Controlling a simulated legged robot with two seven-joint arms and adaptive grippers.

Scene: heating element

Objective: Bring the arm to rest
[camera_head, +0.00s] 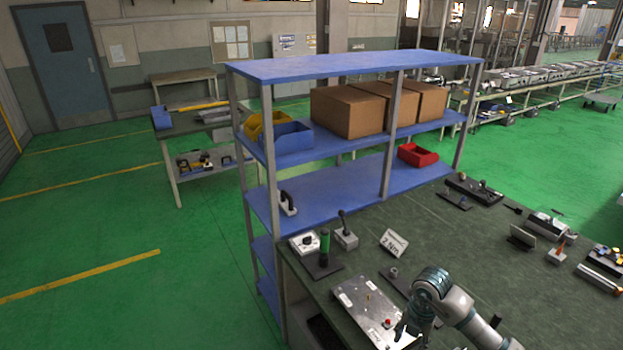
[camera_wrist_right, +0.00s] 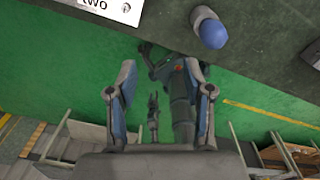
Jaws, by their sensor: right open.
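My right arm comes in from the lower right in the head view, and its gripper (camera_head: 412,328) is low in the picture, over or beside a metal plate unit (camera_head: 357,300) with a red knob. The arm partly hides that unit. In the right wrist view my right gripper (camera_wrist_right: 160,82) has its two fingers spread apart, with nothing between them. Behind the fingers are the green floor and dark parts that look like my own body. My left gripper does not show clearly in either view.
The dark workbench (camera_head: 470,250) carries several small fixtures and a "2 Nm" sign (camera_head: 394,243). A blue shelf (camera_head: 330,185) with cardboard boxes (camera_head: 347,112) and bins stands behind its left end. In the wrist view a blue-capped grey part (camera_wrist_right: 209,30) sits near the bench edge.

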